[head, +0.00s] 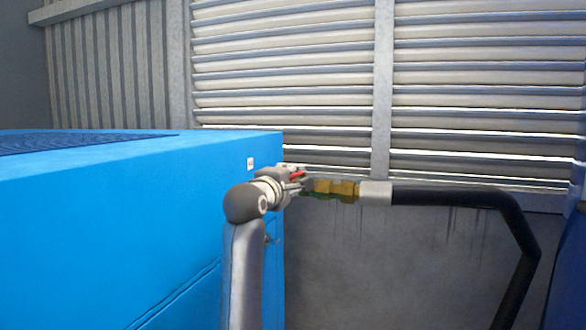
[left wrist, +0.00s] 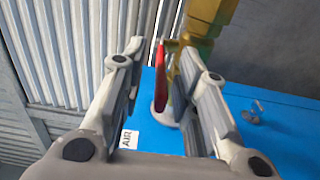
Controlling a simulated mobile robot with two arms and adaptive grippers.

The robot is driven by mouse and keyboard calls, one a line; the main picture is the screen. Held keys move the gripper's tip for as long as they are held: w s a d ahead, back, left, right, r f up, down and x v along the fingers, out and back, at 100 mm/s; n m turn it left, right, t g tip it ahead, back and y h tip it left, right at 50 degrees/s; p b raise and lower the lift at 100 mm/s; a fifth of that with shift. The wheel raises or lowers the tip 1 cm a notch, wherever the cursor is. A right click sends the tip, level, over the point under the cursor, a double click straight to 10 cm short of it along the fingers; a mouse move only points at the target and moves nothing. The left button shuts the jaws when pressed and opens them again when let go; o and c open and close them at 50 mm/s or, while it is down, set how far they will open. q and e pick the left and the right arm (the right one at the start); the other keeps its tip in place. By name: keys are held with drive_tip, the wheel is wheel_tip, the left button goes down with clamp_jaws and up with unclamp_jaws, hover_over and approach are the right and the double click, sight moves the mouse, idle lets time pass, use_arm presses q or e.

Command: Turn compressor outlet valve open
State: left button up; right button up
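The compressor outlet valve has a red lever (head: 297,174) and a brass body (head: 335,189) at the right end of the blue compressor. In the left wrist view the red lever (left wrist: 160,82) stands between my fingers, nearer the right one, with the brass body (left wrist: 207,22) beyond. My left gripper (head: 294,181) is at the valve and hides part of it. Its fingers (left wrist: 162,50) are apart, with a gap at the left of the lever. I cannot tell whether the right finger touches the lever or brass. My right gripper is not in view.
The blue compressor (head: 120,215) fills the left, with a white AIR label (left wrist: 129,139) near the valve. A black hose (head: 450,196) runs right from the brass fitting, then bends down. A louvred metal wall (head: 290,70) stands behind.

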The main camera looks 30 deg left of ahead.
use_arm(q)
drive_tip(key=shift+w+a+f, duration=0.1)
drive_tip(key=shift+w+a, duration=0.1)
drive_tip(key=shift+w, duration=0.5)
clamp_jaws()
